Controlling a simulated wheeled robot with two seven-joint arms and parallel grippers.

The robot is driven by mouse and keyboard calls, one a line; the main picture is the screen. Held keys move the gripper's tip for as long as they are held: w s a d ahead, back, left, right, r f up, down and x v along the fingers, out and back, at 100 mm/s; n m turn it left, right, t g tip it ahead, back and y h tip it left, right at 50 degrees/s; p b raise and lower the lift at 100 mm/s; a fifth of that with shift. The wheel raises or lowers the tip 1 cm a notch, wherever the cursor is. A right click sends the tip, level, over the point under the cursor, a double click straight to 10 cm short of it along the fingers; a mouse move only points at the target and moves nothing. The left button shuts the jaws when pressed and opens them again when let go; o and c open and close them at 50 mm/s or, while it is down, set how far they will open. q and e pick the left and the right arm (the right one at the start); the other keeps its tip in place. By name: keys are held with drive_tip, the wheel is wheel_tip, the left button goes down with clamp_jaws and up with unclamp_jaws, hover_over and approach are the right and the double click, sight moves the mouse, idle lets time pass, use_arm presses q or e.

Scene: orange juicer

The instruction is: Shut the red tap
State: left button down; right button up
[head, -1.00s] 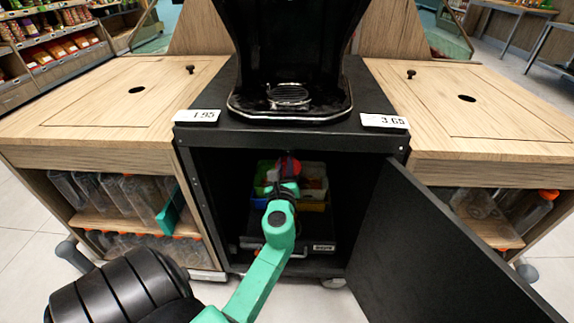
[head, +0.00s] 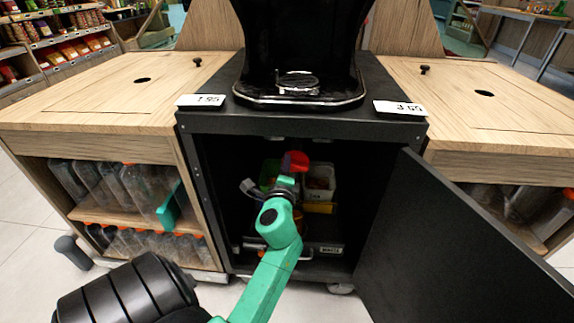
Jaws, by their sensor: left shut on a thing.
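The red tap (head: 296,160) shows as a small red part inside the black cabinet under the juicer. My left arm reaches in from the lower left, and my left gripper (head: 289,176) is at the red part, shut on it as far as I can see. The gripper's own wrist hides much of the contact, and the lower part of the tap is hidden. My right gripper is not in view.
The black cabinet door (head: 460,235) stands open to the right. Inside are small bins, one white (head: 320,180) and one yellow (head: 318,207). The black juicer (head: 300,45) stands on top. Shelves of plastic bottles (head: 125,190) flank the cabinet.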

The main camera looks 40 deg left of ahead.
use_arm(q)
drive_tip(key=n, duration=0.1)
drive_tip(key=f+n+b, duration=0.1)
drive_tip(key=n, duration=0.1)
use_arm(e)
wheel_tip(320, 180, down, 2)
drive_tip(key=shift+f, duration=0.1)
use_arm(q)
drive_tip(key=shift+f+n+b, duration=0.1)
drive_tip(key=shift+n+b, duration=0.2)
drive_tip(key=shift+n, duration=0.1)
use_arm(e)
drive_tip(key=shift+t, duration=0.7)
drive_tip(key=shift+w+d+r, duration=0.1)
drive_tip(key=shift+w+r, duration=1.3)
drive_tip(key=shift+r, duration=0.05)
use_arm(q)
drive_tip(key=c, duration=0.8)
unclamp_jaws()
drive_tip(key=shift+c, duration=0.2)
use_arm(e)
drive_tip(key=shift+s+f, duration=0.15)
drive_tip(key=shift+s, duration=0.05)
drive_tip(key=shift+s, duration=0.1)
